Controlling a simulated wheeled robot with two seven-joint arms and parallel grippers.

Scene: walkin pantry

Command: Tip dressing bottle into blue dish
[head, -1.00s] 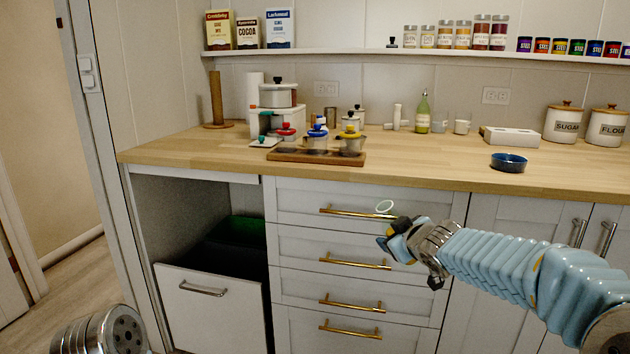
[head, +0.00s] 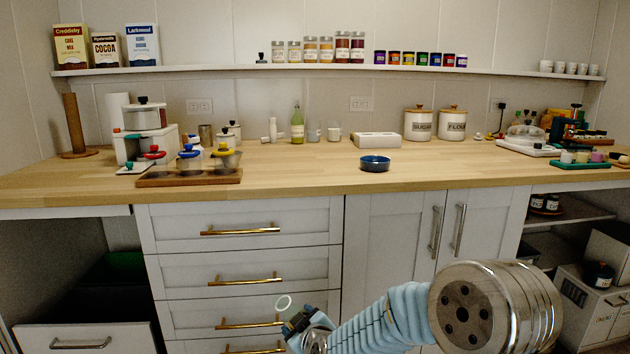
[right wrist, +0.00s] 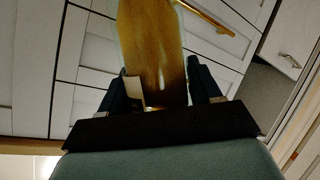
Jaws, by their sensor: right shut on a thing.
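The blue dish (head: 375,163) sits on the wooden counter near its front edge, right of the middle in the head view. My right gripper (head: 296,318) is low in the head view, in front of the drawers and below the counter top. In the right wrist view it is shut on an amber bottle (right wrist: 153,50) with a pale label. The bottle's far end is cut off by that frame. In the head view only a pale ring shows at the gripper; I cannot tell whether it is part of the bottle. My left gripper is not in view.
The counter (head: 300,177) is clear around the dish. Behind it stand a white box (head: 377,140), canisters (head: 418,124) and a green bottle (head: 297,125). Drawer handles (head: 240,230) stick out near my right arm.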

